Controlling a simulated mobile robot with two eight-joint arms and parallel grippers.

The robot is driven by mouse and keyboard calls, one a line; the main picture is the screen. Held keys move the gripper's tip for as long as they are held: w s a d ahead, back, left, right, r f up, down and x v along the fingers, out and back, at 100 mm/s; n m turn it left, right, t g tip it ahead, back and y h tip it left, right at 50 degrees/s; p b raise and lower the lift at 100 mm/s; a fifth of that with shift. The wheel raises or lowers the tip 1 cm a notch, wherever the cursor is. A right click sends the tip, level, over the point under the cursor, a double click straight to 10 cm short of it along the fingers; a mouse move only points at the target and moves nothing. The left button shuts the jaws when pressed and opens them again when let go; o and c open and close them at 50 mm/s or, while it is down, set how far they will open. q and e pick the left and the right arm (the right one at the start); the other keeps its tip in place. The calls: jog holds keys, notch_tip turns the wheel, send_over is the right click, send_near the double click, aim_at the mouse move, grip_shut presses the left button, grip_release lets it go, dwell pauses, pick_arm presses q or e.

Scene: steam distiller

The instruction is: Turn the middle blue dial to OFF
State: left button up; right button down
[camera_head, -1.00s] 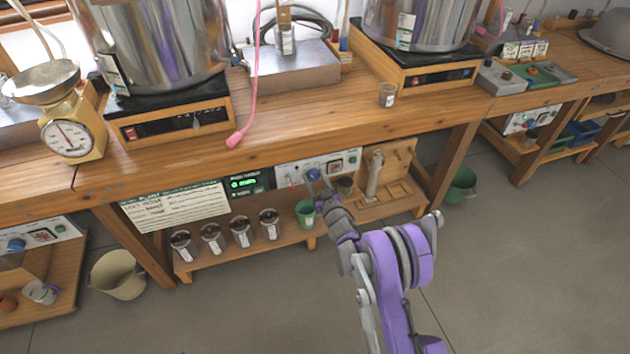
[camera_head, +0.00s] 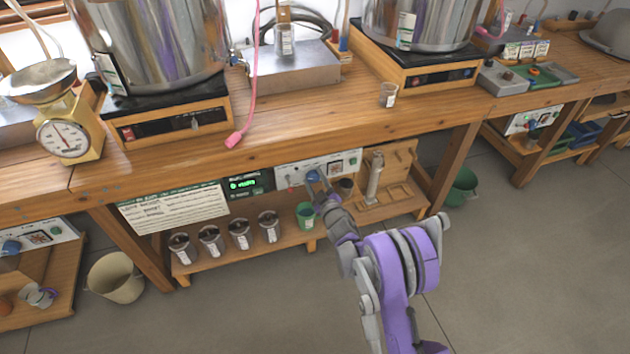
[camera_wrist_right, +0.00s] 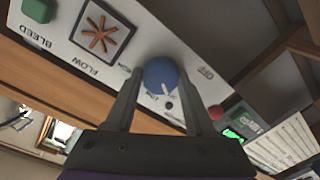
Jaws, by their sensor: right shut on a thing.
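The middle blue dial (camera_wrist_right: 160,74) sits on a white control panel (camera_head: 340,164) under the bench. In the head view the dial (camera_head: 313,176) is small and partly covered by my right gripper (camera_head: 319,184). In the right wrist view my right gripper (camera_wrist_right: 162,82) has one finger on each side of the dial and is shut on it. A white pointer mark on the dial faces the gripper side, toward the lower part of the picture. Small labels surround the dial; one at its right looks like OFF. My left gripper is not in view.
A green-lit display (camera_head: 244,184) is left of the panel. Several jars and a green cup (camera_head: 305,215) stand on the shelf below.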

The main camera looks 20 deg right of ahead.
jog(key=shift+c, duration=1.3)
grip_release()
jog(key=shift+s, duration=0.1)
jog(key=s+p, duration=0.1)
jog(key=s, duration=0.9)
jog(key=shift+s+d+r, duration=0.2)
jog(key=shift+s+d, duration=0.1)
jog(key=shift+d, duration=0.1)
